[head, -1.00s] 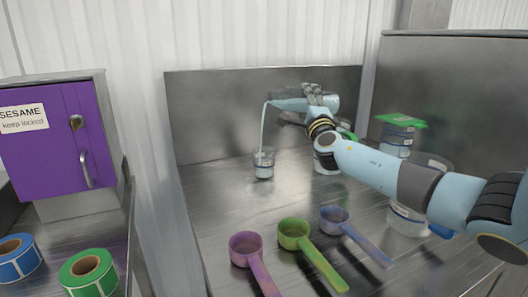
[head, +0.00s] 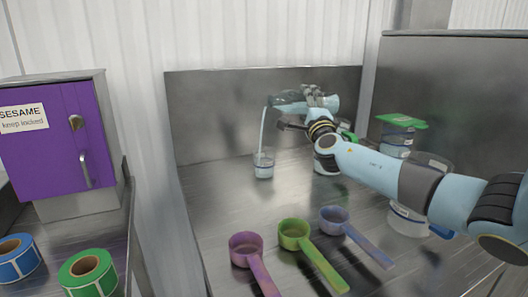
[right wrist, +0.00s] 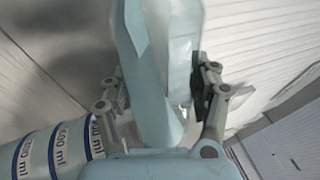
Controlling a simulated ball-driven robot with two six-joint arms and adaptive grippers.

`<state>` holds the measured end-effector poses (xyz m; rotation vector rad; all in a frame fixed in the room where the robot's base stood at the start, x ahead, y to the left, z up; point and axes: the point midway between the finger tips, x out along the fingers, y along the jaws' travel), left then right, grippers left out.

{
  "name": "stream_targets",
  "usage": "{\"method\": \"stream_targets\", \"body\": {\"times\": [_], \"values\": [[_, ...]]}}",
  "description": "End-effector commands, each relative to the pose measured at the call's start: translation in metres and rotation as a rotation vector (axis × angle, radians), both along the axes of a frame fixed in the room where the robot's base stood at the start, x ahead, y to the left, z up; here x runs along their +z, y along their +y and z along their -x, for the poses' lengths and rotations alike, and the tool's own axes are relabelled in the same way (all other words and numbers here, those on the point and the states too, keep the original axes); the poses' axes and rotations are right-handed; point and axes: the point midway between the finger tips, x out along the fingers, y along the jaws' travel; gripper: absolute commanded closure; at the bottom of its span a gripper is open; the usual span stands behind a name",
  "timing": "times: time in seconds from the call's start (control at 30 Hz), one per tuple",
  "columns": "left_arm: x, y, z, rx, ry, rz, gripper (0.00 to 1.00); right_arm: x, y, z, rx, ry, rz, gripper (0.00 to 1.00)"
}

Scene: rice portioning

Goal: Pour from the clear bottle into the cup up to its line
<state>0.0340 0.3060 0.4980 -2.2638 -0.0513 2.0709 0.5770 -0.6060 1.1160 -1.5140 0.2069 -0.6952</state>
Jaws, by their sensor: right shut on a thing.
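The clear bottle (head: 288,103) is tilted nearly level, mouth to the left, high over the bench in the head view. My right gripper (head: 318,98) is shut on it; the right wrist view shows the bottle (right wrist: 158,75) between the fingers (right wrist: 165,105). A thin pale stream (head: 263,130) runs from the mouth down into the cup (head: 264,165). The cup stands upright on the bench with pale liquid in it. I cannot tell the level against its line. My left gripper is in neither view.
Purple, green and blue scoops (head: 296,236) lie at the bench front. Containers, one with a green lid (head: 402,121), stand to the right, partly behind my arm. A purple SESAME cabinet (head: 55,140) and label rolls (head: 88,273) are at left. Bench around the cup is clear.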

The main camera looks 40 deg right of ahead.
Motion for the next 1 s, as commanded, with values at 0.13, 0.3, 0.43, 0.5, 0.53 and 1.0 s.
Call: {"method": "stream_targets", "body": {"times": [0.13, 0.3, 0.43, 0.5, 0.53, 1.0], "values": [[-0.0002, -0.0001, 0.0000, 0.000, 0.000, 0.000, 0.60, 0.0004, 0.0000, -0.0001, 0.000, 0.001, 0.006, 0.85], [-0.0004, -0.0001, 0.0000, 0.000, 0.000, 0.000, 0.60, 0.0000, 0.0000, -0.0001, 0.000, 0.004, 0.010, 0.85], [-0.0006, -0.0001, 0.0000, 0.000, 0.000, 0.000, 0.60, -0.0004, 0.0000, -0.0002, 0.000, 0.006, 0.013, 0.85], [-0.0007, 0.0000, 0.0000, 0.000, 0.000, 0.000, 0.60, -0.0005, 0.0000, -0.0001, 0.000, 0.007, 0.015, 0.85], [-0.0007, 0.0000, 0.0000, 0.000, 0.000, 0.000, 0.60, -0.0007, 0.0000, -0.0001, 0.000, 0.008, 0.016, 0.85], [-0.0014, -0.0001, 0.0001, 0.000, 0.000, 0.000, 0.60, -0.0020, 0.0001, -0.0002, -0.001, 0.017, 0.028, 0.85]]}}
